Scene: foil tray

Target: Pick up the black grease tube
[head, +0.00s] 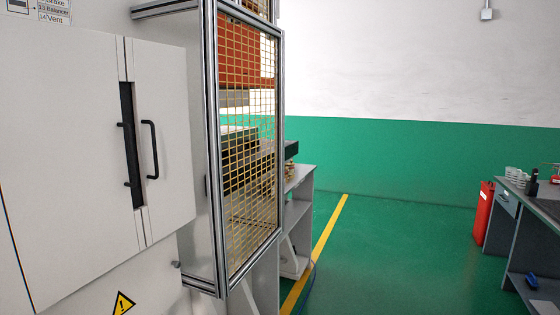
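A small black upright object (534,182) stands on the grey workbench (507,190) at the right edge of the head view. It is too small to tell whether it is the black grease tube. No other thing in view can be made out as the tube. Neither my left nor my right gripper is in view.
A large pale machine cabinet (70,150) and a yellow mesh guard (247,150) fill the left. A grey shelf unit (297,182) stands behind the guard. A red container (483,213) stands beside the workbench. Green floor (400,260) lies open between, with a yellow line (316,255).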

